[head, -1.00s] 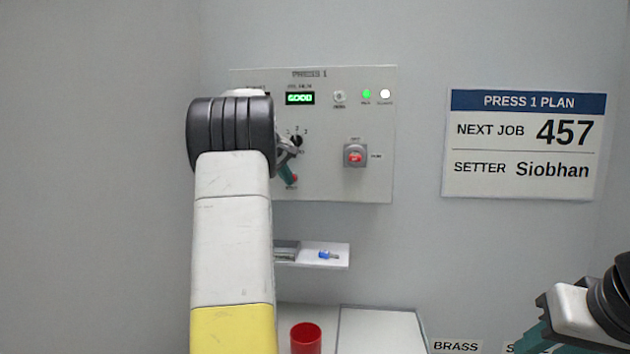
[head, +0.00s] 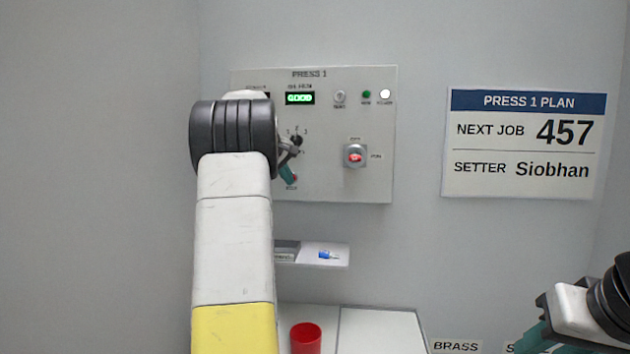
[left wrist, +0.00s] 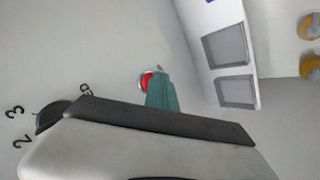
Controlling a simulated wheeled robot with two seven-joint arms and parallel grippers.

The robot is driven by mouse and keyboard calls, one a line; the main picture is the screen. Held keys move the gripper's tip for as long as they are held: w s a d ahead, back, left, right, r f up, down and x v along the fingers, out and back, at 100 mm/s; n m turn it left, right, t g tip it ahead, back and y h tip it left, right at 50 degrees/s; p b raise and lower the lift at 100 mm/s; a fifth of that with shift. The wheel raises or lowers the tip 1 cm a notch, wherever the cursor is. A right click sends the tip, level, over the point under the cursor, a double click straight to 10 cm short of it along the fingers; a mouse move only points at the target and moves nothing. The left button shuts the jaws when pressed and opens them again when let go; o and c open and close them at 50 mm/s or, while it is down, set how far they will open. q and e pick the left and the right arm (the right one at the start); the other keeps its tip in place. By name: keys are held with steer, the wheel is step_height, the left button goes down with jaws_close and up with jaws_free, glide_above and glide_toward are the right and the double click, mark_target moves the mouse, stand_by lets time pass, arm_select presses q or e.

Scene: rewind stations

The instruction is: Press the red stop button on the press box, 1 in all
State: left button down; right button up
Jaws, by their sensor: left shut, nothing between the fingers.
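The press box is the pale PRESS 1 panel (head: 330,180) on the wall. Its red stop button (head: 295,178) shows low on the panel, partly hidden by my left gripper (head: 288,175). The left gripper is shut and empty, its teal fingers at the button. In the left wrist view the red button (left wrist: 146,80) shows right beside the teal fingertips (left wrist: 158,78), which cover part of it; contact is hard to judge. My right gripper (head: 530,340) is at the lower right corner, partly cut off, away from the panel.
A black numbered dial (head: 296,141) sits just above the fingers. A red switch in a grey housing (head: 355,156) is to the right. A small shelf (head: 340,258) with a blue item (head: 328,255) juts out below. A red cup (head: 305,338) stands lower down.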

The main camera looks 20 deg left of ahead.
arm_select(q)
steer(key=shift+s+d, duration=0.2)
steer(key=shift+s, duration=0.5)
steer(key=shift+s+d, duration=0.2)
steer(key=shift+s, duration=0.6)
steer(key=shift+s+d, duration=0.2)
steer(key=shift+s, duration=0.65)
steer(key=shift+s+d, duration=0.2)
steer(key=shift+s, duration=0.6)
